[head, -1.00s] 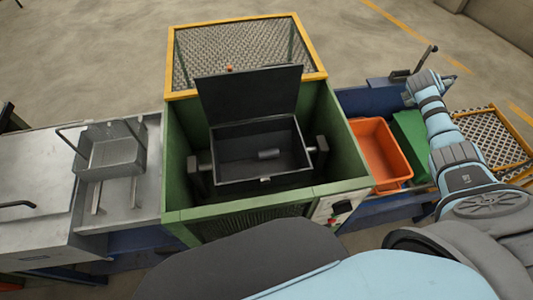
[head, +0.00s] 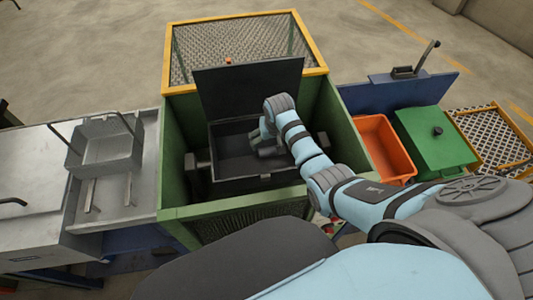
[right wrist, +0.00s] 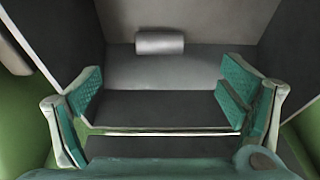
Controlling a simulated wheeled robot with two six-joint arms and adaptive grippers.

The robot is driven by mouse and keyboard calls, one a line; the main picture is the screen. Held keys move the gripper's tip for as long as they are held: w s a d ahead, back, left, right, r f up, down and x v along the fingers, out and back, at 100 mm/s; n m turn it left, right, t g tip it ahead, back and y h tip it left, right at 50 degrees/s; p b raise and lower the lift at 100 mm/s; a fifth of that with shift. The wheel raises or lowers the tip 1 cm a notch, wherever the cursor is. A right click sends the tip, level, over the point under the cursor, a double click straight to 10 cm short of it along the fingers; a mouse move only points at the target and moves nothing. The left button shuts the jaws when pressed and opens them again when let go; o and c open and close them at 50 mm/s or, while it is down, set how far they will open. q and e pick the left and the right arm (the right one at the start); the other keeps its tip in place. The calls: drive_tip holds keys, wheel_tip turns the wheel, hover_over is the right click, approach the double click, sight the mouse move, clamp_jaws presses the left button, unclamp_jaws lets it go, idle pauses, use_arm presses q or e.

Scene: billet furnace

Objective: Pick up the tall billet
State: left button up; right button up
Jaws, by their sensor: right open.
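The billet (right wrist: 160,42) is a short grey cylinder lying on its side on the floor of the dark open box (head: 236,163). It shows beyond my fingertips in the right wrist view. In the head view my arm and gripper make it hard to pick out. My right gripper (right wrist: 163,95) is open and empty, its two teal-padded fingers wide apart, with the billet ahead of them and not touching. In the head view my right gripper (head: 265,138) reaches down into the box from the right. My left gripper is not in view.
The box has a raised dark lid (head: 250,90) behind it and stands inside a green-walled frame (head: 180,150). An orange bin (head: 388,150) and a green lidded box (head: 433,140) stand to the right. A grey metal tray (head: 105,148) is on the left.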

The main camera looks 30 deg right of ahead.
drive_tip(key=b, duration=0.4)
hover_over(269, 149)
drive_tip(key=s, duration=0.3)
drive_tip(key=f, duration=0.7)
drive_tip(key=shift+w+a+f, duration=0.1)
drive_tip(key=shift+a, duration=0.15)
drive_tip(key=b+x, duration=0.2)
drive_tip(key=w+b+x, duration=0.1)
drive_tip(key=b+x, duration=0.2)
drive_tip(key=shift+w, duration=0.1)
drive_tip(key=shift+r, duration=0.4)
drive_tip(key=c, duration=2)
